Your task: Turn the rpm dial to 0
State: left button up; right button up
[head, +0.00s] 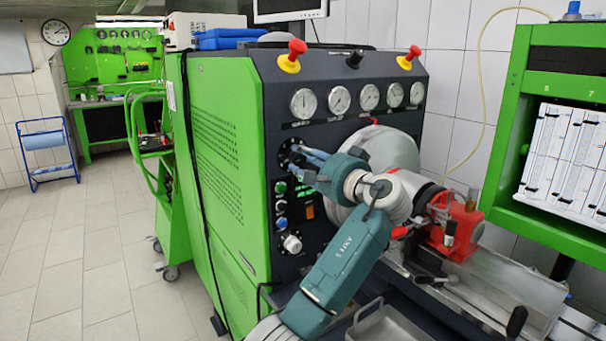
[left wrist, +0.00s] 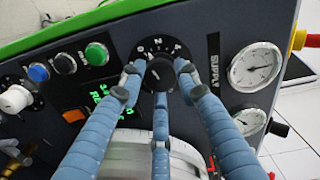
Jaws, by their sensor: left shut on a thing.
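My left gripper (head: 298,157) reaches the upper left of the dark control panel in the head view. In the left wrist view its blue fingers (left wrist: 160,76) close around a round black dial (left wrist: 159,72) with white marks around its edge. One fingertip is on each side of the dial and the third finger is below it. The dial is mostly hidden behind the gripper in the head view. I cannot read its setting or a label naming it as rpm. A white knob (head: 292,243) sits lower on the panel and also shows in the left wrist view (left wrist: 15,98). My right gripper is not in view.
Several round gauges (head: 339,99) line the panel top, below red mushroom buttons (head: 292,57). A green button (left wrist: 96,53) and a blue button (left wrist: 38,72) are beside the dial. A red clamp (head: 455,232) stands right of my arm.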

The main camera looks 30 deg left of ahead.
pick_arm(q)
jog(key=shift+d+f+n+b, duration=0.1)
jog(key=shift+f+n+b, duration=0.15)
jog(key=shift+n+b, duration=0.45)
jog(key=shift+r+n, duration=0.1)
jog(key=shift+n, duration=0.2)
jog(key=shift+r, duration=0.1)
jog(key=o, duration=1)
jog(key=shift+w, duration=0.1)
jog(key=shift+o, duration=0.7)
